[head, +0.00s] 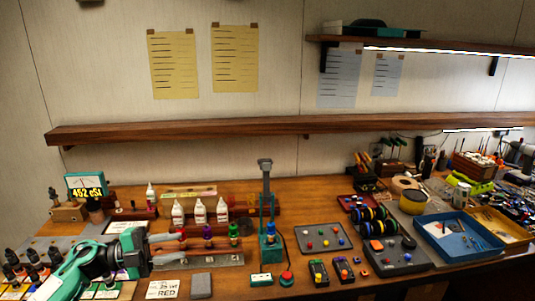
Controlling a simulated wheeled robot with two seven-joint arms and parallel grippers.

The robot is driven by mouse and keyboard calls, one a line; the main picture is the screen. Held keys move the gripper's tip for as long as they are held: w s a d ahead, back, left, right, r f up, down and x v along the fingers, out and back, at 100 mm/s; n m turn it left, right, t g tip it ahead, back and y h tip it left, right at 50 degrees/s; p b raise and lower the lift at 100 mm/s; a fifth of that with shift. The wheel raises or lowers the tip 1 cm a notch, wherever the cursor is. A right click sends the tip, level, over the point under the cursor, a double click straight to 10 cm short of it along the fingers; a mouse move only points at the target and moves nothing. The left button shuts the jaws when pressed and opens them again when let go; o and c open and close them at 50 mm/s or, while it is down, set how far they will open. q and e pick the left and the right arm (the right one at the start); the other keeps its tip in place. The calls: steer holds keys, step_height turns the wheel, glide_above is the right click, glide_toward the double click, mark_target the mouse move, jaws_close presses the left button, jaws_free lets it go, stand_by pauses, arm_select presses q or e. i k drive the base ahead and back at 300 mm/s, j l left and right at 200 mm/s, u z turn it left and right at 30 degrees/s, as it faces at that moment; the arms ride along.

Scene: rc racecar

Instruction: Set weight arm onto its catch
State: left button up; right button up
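No part is clearly recognisable as the weight arm or its catch at this size. A teal upright stand (269,240) with a tall grey post and a grey head (264,162) stands near the middle of the bench; the arm may belong to it, but I cannot tell. My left gripper (182,247) comes in from the left, low over the bench. Its two fingers are spread apart with nothing visible between them. It is left of the teal stand and clear of it. My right gripper is not in view.
A rack with red, purple and green capped pieces (207,231) lies just beyond my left gripper. White bottles (199,211) stand behind it. A grey pad (201,286) lies in front. A blue tray (458,238) is at the right. A wooden shelf (230,130) runs above the bench.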

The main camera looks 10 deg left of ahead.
mark_target(265, 165)
steer(key=i, duration=1.45)
